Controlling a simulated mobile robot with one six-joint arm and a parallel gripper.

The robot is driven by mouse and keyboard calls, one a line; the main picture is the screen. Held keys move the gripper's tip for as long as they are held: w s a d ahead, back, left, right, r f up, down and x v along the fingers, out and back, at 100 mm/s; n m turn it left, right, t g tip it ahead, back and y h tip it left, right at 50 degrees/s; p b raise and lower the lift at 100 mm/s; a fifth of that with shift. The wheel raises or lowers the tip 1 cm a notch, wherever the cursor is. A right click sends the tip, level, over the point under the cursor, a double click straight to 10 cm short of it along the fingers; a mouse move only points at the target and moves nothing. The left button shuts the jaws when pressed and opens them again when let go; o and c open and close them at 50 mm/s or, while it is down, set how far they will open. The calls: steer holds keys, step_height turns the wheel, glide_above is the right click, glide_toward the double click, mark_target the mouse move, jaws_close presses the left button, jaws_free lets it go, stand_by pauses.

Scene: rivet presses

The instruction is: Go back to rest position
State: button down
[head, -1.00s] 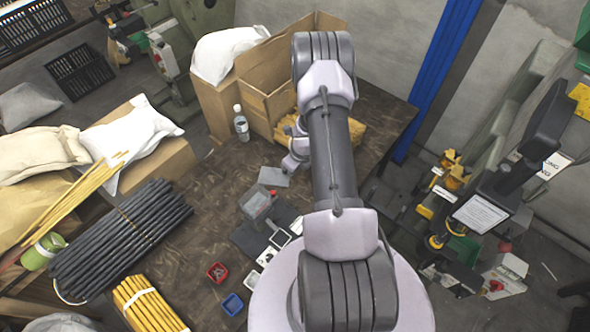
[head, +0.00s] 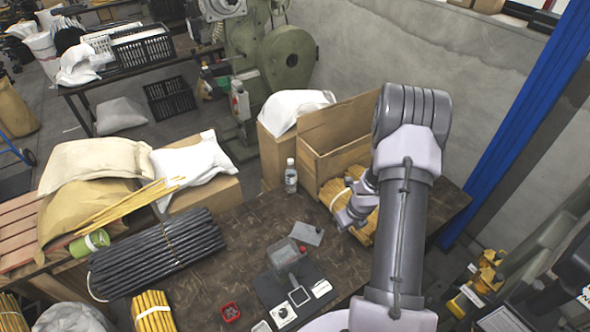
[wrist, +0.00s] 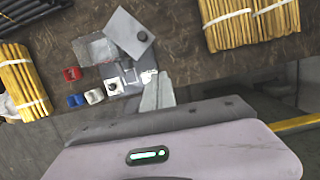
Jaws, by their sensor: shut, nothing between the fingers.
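My arm stands folded at the right of the head view. Its wrist end hangs at the far right part of the brown table (head: 215,270), in front of bundles of yellow rods (head: 330,192). In the wrist view my gripper (wrist: 158,92) shows as grey fingers together with nothing between them. It is above the table near its edge. The fingertips are hard to make out in the head view.
On the table are a bundle of black rods (head: 160,252), a clear container (head: 284,254), a red bin (head: 230,312) and a bottle (head: 291,176). A cardboard box (head: 338,135) stands behind. A blue post (head: 520,125) rises at the right.

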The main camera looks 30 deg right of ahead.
steer(key=w+d+r+m+t+h+b, duration=0.1)
steer(key=w+r+m+h+b, duration=0.15)
steer(key=w+m+b, duration=0.3)
steer(key=a+r+m+t+h+b, duration=0.1)
steer(key=a+r+m+h+b, duration=0.25)
steer(key=r+m+b, duration=0.7)
steer(key=s+a+f+m+y+b, duration=0.3)
steer(key=s+a+m+y+b, duration=0.1)
steer(key=s+a+m+b, duration=0.4)
steer(key=s+a+f+m+y+b, duration=0.3)
steer(key=s+a+m+b, duration=0.5)
steer(key=s+a+m, duration=0.4)
steer(key=a+m, duration=0.5)
steer(key=a, duration=0.3)
steer(key=shift+s+a+f+t+y, duration=0.15)
steer(key=shift+a+t+y, duration=0.05)
steer(key=shift+t+y, duration=0.2)
